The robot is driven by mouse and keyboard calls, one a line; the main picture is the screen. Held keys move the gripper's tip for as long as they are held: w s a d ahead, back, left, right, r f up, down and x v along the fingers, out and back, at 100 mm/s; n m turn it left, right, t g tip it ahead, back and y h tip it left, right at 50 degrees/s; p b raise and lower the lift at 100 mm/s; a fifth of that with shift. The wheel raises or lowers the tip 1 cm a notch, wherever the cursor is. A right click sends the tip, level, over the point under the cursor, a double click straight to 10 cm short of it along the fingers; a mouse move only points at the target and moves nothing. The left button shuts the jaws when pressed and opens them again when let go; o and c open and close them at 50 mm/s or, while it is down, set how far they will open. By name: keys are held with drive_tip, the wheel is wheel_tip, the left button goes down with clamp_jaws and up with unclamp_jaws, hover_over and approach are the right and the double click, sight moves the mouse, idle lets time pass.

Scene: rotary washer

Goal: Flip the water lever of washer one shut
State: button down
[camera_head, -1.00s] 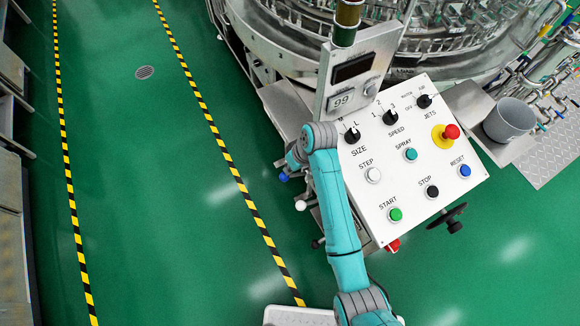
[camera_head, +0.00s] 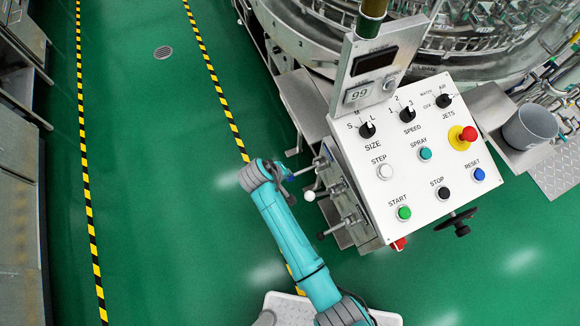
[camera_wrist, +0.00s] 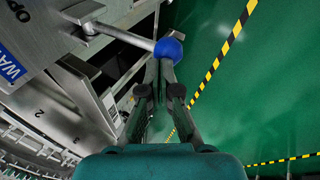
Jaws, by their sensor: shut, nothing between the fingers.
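The water lever of washer one is a thin metal rod (camera_wrist: 128,38) with a blue ball knob (camera_wrist: 169,49). In the wrist view it reaches right from a bracket on a metal panel with a partly cut-off blue label (camera_wrist: 10,66) starting "WAT". My gripper (camera_wrist: 166,72) is shut and empty. Its tips are right at the near side of the blue knob; whether they touch cannot be told. In the head view the blue knob (camera_head: 290,180) shows small beside my gripper (camera_head: 284,172), left of the control box; the gripper partly hides the lever.
Below the blue knob are a white-knobbed lever (camera_head: 309,196) and a black-knobbed lever (camera_head: 321,236). The control panel (camera_head: 410,160) with its buttons stands right of my arm. Green floor with a striped line (camera_head: 222,95) lies open to the left.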

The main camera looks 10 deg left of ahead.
wheel_tip(320, 180, down, 5)
drive_tip(key=t+h, duration=0.2)
drive_tip(key=h, duration=0.1)
drive_tip(key=shift+a+f+n+t+h, duration=0.1)
drive_tip(key=shift+a+n+t+h, duration=0.05)
drive_tip(key=shift+n+t+h, duration=0.15)
drive_tip(key=shift+f, duration=0.7)
drive_tip(key=shift+d+f, duration=0.1)
drive_tip(key=shift+d, duration=0.1)
